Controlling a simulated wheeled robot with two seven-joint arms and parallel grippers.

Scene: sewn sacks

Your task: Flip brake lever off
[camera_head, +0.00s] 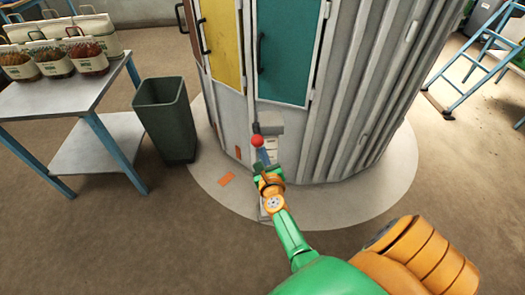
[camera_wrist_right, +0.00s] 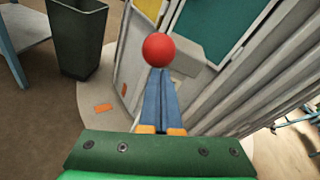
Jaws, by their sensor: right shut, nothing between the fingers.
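The brake lever shows as a red ball knob (camera_head: 257,140) in front of a grey box (camera_head: 268,123) low on the ribbed round machine. In the right wrist view the red knob (camera_wrist_right: 159,49) is large, straight ahead of my fingertips. My right gripper (camera_head: 262,156) is shut and empty, with its blue fingers together (camera_wrist_right: 160,85). Its tips are just below the knob in the picture. I cannot tell whether they touch it. The lever's shaft is hidden. My left gripper is not in view.
The machine (camera_head: 350,90) has a yellow door (camera_head: 222,40) and a teal door (camera_head: 285,50). A dark bin (camera_head: 165,118) stands left of it. A metal table (camera_head: 65,90) with several sacks is farther left. A blue ladder (camera_head: 480,60) stands at right.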

